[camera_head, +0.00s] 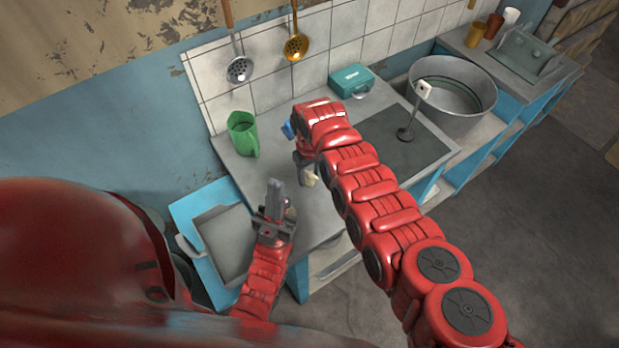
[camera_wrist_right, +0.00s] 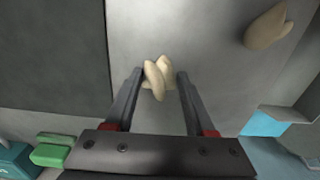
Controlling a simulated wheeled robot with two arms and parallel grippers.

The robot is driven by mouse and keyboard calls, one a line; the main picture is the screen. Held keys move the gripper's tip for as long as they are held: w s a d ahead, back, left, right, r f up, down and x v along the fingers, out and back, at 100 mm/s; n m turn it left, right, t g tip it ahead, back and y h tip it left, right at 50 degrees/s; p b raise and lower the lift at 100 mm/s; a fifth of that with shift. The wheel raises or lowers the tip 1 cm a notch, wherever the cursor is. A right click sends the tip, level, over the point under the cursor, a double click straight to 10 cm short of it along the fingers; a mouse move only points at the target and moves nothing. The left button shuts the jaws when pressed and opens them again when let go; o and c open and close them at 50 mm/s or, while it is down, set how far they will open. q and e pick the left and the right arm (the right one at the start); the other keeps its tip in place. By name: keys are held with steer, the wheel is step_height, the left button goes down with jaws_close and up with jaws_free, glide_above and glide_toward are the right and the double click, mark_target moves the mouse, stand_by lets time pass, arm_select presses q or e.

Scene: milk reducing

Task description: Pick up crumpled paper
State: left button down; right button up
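A beige crumpled piece of paper (camera_wrist_right: 156,78) lies on the grey counter between the fingertips of my right gripper (camera_wrist_right: 160,80). My right gripper is open; a gap shows between the piece and the right finger. In the head view the piece (camera_head: 309,179) is small and partly hidden by my right gripper (camera_head: 304,165). A second beige piece (camera_wrist_right: 268,25) lies at the upper right of the right wrist view. My left gripper (camera_head: 274,192) is at the counter's near left part, and I cannot tell whether its fingers are apart.
A green jug (camera_head: 243,134) and a teal box (camera_head: 351,80) stand on the counter by the tiled wall. A dark plate (camera_head: 405,140) and a large metal basin (camera_head: 455,95) are to the right. A grey tray (camera_head: 228,240) is at the left. Ladles (camera_head: 296,46) hang above.

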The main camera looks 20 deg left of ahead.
jaws_close()
steer(key=shift+r, duration=0.1)
stand_by(0.3)
